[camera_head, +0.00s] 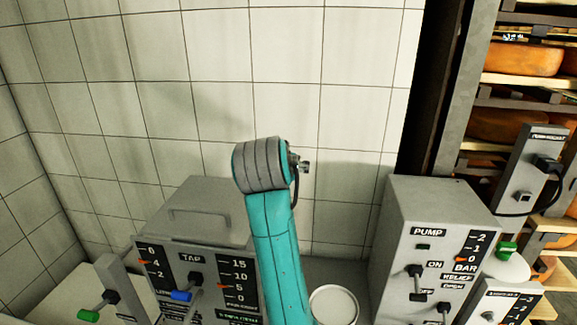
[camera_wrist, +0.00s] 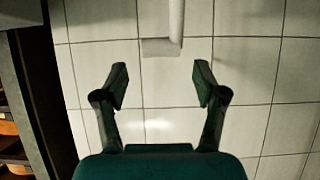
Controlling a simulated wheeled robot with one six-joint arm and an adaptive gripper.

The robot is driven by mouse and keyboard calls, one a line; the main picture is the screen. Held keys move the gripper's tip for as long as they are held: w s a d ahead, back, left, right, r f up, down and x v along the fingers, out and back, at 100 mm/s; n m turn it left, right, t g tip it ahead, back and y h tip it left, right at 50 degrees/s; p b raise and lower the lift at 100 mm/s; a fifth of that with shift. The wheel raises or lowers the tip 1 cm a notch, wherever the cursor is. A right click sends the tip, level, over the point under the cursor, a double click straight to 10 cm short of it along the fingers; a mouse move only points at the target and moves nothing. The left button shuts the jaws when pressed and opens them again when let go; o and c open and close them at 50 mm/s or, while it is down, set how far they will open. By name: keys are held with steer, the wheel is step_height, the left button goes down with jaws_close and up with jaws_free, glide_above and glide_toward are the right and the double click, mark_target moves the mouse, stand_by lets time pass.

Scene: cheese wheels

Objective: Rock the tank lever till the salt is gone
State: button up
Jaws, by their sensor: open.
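A grey box tank (camera_head: 190,225) with a lid handle, a TAP label and gauge strips stands left of my teal arm in the head view. A blue-handled lever (camera_head: 180,296) sits on its front. A green-handled lever (camera_head: 89,315) is on a grey post at the far left. I cannot tell which of these is the tank lever. No salt can be made out. My gripper (camera_wrist: 160,83) is open and empty in the wrist view, its fingers spread before a tiled surface. No lever lies between them. The head view does not clearly show the fingers.
A grey PUMP box (camera_head: 412,265) with black switches stands right of my arm. A white round container (camera_head: 333,305) is between them. Another green handle (camera_head: 507,248) and shelves of cheese wheels (camera_head: 525,58) are at the right. The tiled wall (camera_head: 225,50) closes off the back.

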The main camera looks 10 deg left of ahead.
steer(key=v, duration=0.5)
steer(key=shift+s+r, duration=0.2)
steer(key=shift+s, duration=0.15)
stand_by(0.8)
